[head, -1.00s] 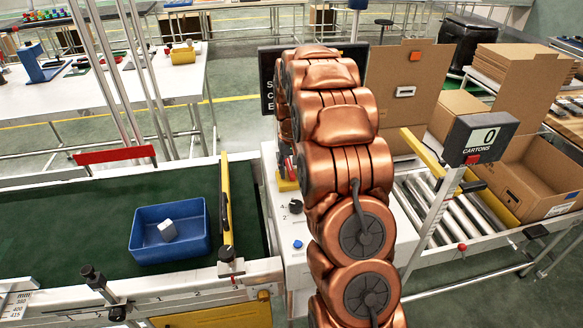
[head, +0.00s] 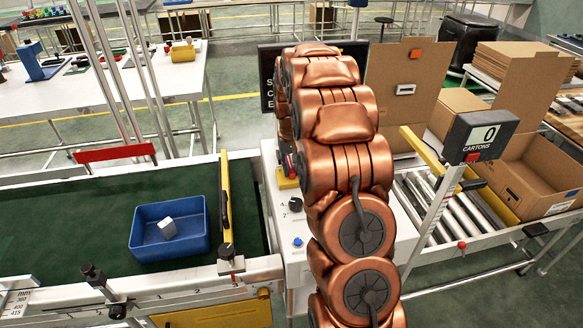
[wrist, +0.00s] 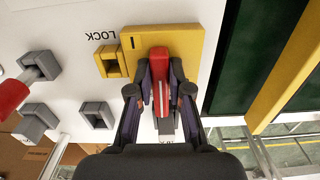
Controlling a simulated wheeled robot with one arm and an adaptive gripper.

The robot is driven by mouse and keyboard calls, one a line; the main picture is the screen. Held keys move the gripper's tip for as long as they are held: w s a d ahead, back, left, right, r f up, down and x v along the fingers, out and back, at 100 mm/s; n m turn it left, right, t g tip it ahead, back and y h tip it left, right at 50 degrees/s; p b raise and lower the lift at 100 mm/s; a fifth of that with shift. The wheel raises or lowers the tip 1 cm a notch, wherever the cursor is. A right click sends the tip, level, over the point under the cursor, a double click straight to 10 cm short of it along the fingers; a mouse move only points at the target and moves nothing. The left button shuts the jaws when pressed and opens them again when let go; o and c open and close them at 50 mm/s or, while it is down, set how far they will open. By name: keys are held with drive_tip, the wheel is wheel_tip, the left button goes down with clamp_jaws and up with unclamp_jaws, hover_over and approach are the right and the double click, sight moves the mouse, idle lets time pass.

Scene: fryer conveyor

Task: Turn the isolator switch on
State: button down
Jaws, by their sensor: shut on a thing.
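The isolator switch is a red handle (wrist: 158,62) on a yellow plate (wrist: 188,42), fixed to a white panel. In the wrist view the handle runs roughly up and down the picture, with a short dark mark on the plate's upper left. My gripper (wrist: 160,88) is shut on the red handle, one dark finger on each side. In the head view the yellow plate (head: 287,183) shows just left of my copper arm, which hides most of the switch area and my gripper.
A yellow lock piece (wrist: 110,62) sits beside the plate, near upside-down LOCK lettering. Several grey square fittings and another red-ended lever (wrist: 12,95) are to the left. The green conveyor belt (head: 70,220) carries a blue bin (head: 170,253) with a white block inside.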

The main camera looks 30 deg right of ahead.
drive_tip(key=shift+m, duration=0.3)
drive_tip(key=m+b, duration=0.2)
drive_tip(key=b, duration=0.1)
drive_tip(key=shift+f+m, duration=0.1)
drive_tip(key=shift+m, duration=0.3)
drive_tip(key=m+b, duration=0.2)
drive_tip(key=m, duration=0.3)
drive_tip(key=shift+b, duration=0.35)
drive_tip(key=m+b, duration=0.1)
drive_tip(key=m, duration=0.3)
drive_tip(key=shift+m, duration=0.4)
drive_tip(key=m, duration=0.4)
drive_tip(key=shift+r+m, duration=0.2)
drive_tip(key=shift+m, duration=0.1)
drive_tip(key=c, duration=1.1)
unclamp_jaws()
drive_tip(key=shift+b, duration=0.3)
